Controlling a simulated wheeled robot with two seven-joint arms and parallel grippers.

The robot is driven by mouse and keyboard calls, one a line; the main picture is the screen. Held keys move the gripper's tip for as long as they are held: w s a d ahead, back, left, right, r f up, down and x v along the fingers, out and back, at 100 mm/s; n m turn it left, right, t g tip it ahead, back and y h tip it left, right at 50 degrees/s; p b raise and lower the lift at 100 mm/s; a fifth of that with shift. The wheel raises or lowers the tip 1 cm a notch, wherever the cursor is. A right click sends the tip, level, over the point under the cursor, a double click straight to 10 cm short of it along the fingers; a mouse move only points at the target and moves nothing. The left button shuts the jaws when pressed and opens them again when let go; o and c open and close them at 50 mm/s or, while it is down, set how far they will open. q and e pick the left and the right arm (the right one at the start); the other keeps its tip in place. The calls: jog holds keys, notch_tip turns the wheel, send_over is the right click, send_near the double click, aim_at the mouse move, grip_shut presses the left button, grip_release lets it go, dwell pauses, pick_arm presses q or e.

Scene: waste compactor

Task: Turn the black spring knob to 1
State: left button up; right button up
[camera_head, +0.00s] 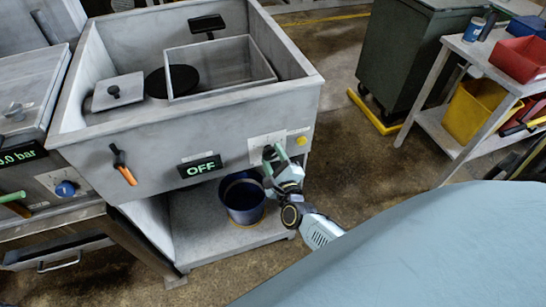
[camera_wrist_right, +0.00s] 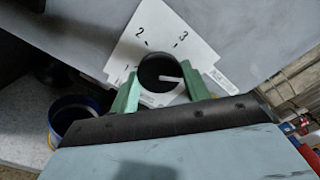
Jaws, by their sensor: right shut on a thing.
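The black spring knob (camera_wrist_right: 158,68) sits on a white dial plate (camera_wrist_right: 205,55) on the machine's grey front panel. In the right wrist view the numbers 2 and 3 are readable above the knob; a further mark by the left finger is partly hidden. The knob's white pointer line points to the right in that view, away from the 2. My right gripper (camera_wrist_right: 160,82) is shut on the knob, one green finger on each side. In the head view my right gripper (camera_head: 271,160) covers the knob at the plate (camera_head: 258,147). My left gripper is not in view.
The panel also carries an OFF display (camera_head: 200,167), an orange-handled lever (camera_head: 124,170) and a yellow button (camera_head: 302,141). A dark blue bucket (camera_head: 243,198) stands on the shelf below, close to my right gripper.

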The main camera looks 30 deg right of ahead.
jog(key=n, duration=0.4)
jog(key=shift+r+n+p, duration=0.1)
jog(key=shift+n+p, duration=0.2)
jog(key=shift+p, duration=0.05)
jog(key=n+p, duration=0.1)
jog(key=n, duration=0.4)
jog(key=n+p, duration=0.1)
jog(key=n, duration=0.4)
jog(key=shift+n, duration=0.4)
jog(key=n+p, duration=0.1)
jog(key=n, duration=0.3)
jog(key=shift+a+r+n, duration=0.1)
jog(key=shift+n, duration=0.2)
jog(key=n, duration=0.4)
jog(key=shift+n, duration=0.3)
jog(key=n, duration=0.9)
jog(key=shift+a, duration=0.1)
jog(key=n, duration=0.4)
jog(key=shift+n+b, duration=0.4)
jog(key=shift+n, duration=0.3)
